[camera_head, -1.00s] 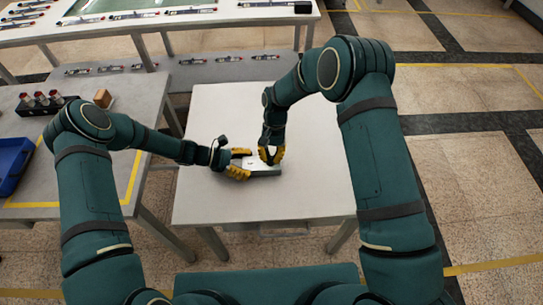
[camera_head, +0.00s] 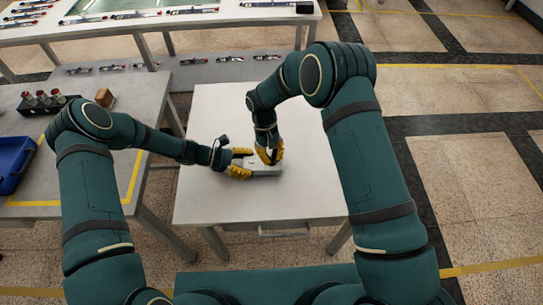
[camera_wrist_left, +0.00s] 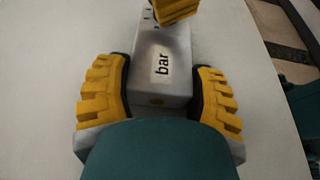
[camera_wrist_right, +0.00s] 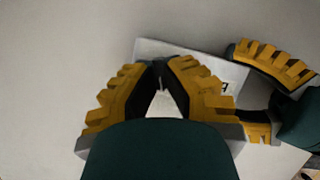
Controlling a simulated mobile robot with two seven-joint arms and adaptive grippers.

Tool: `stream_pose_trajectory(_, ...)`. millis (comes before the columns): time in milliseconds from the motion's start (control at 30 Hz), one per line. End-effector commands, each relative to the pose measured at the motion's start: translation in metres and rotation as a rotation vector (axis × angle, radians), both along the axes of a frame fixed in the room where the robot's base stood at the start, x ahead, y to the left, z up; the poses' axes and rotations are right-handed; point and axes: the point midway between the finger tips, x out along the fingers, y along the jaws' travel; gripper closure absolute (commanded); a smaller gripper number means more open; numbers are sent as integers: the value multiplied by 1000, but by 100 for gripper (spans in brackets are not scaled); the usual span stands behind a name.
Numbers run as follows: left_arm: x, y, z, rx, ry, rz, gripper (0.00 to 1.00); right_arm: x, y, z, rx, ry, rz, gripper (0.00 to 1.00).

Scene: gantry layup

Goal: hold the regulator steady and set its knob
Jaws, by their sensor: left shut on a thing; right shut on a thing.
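The regulator (camera_head: 266,171) is a grey-white box on the white table. Its label reading "bar" shows in the left wrist view (camera_wrist_left: 162,66). My left gripper (camera_head: 239,163) has its yellow fingers on both sides of the box and is shut on it; it also shows in the left wrist view (camera_wrist_left: 164,95). My right gripper (camera_head: 269,157) is above the box's far end, pointing down. In the right wrist view its fingertips (camera_wrist_right: 160,68) are close together, shut on the knob, which is mostly hidden between them.
The white table (camera_head: 300,190) is otherwise clear around the regulator. At the left, another table (camera_head: 75,180) holds a blue bin (camera_head: 12,165), a black rack (camera_head: 45,107) with several fittings and a brown block (camera_head: 104,97). A long bench stands at the back.

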Motion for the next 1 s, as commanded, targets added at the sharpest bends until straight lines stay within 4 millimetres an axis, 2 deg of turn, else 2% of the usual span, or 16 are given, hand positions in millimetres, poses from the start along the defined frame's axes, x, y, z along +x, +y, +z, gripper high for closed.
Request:
stream_pose_trajectory(433, 1, 0, 1, -2, -2, 1, 85, -1, -1, -2, -2, 4, 9, 100)
stream_pose_trajectory(500, 1, 0, 1, -2, -2, 1, 85, -1, -1, -1, -2, 4, 9, 69)
stream_pose_trajectory(533, 1, 0, 1, -2, -2, 1, 85, -1, -1, -1, -2, 4, 9, 60)
stream_pose_trajectory(867, 0, 0, 1, -2, -1, 1, 85, 0, 0, 1, 0, 1, 9, 60)
stream_pose_trajectory(1000, 0, 0, 1, -1, -1, 0, 85, 5, 2, 12, 1, -2, 9, 60)
